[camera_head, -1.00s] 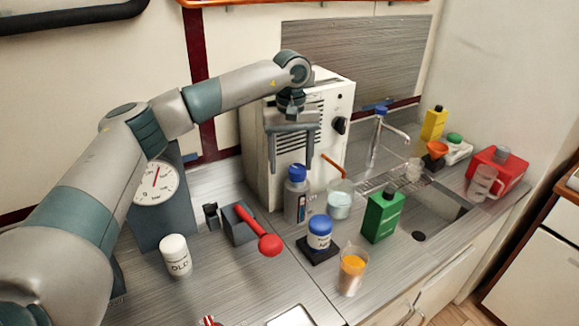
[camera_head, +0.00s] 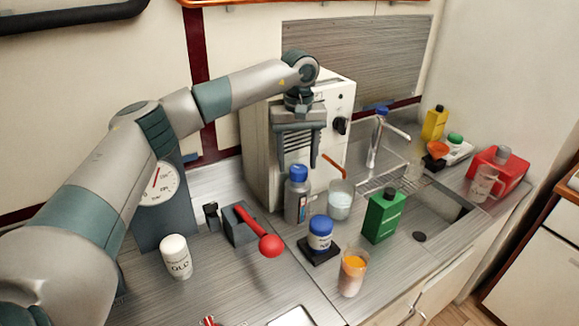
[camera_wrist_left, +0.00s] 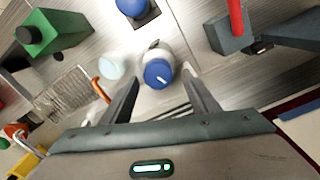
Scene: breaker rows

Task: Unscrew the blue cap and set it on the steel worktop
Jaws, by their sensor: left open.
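A grey bottle (camera_head: 297,202) with a blue cap (camera_head: 299,173) stands upright on the steel worktop (camera_head: 225,292), in front of the white box. The cap is on the bottle. My left gripper (camera_head: 298,157) is open and points down just above it. In the left wrist view the cap (camera_wrist_left: 158,73) shows between and just beyond the tips of the spread fingers, and nothing is held. My right gripper is not in view.
A beaker (camera_head: 340,204) with an orange-red stick stands close right of the bottle. A green container (camera_head: 383,219) and a glass of orange liquid (camera_head: 352,275) stand further right and forward. A red-handled lever (camera_head: 269,244) and a white bottle (camera_head: 176,257) are left. Worktop between them is bare.

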